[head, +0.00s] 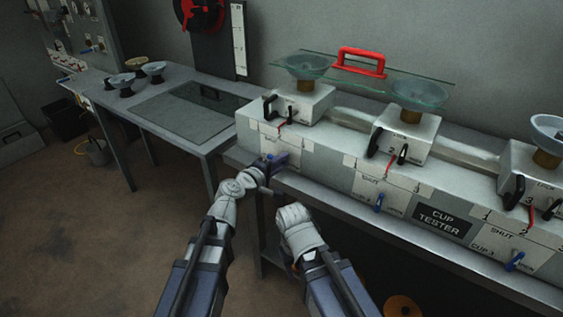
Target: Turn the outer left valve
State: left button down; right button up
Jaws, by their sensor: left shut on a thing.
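The cup tester (441,220) is a long pale bench unit with a row of blue valve handles low on its front. The outer left valve (269,157) is at the unit's left end, and only a bit of blue shows beside my gripper. My left gripper (274,163) is shut on this valve's handle and hides most of it. My right arm's wrist (294,217) is just right of and below the left gripper, in front of the bench. The right fingers cannot be made out clearly.
Other blue valves, the middle one (378,202) and the right one (515,261), are on the same front. A glass sheet with a red handle (362,62) lies over two cups. A side table (215,143) stands at left. The floor (70,235) is open at left.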

pick_arm(q)
jog(key=shift+s, duration=0.1)
dwell(0.4)
jog(key=c, duration=1.1)
grip_release()
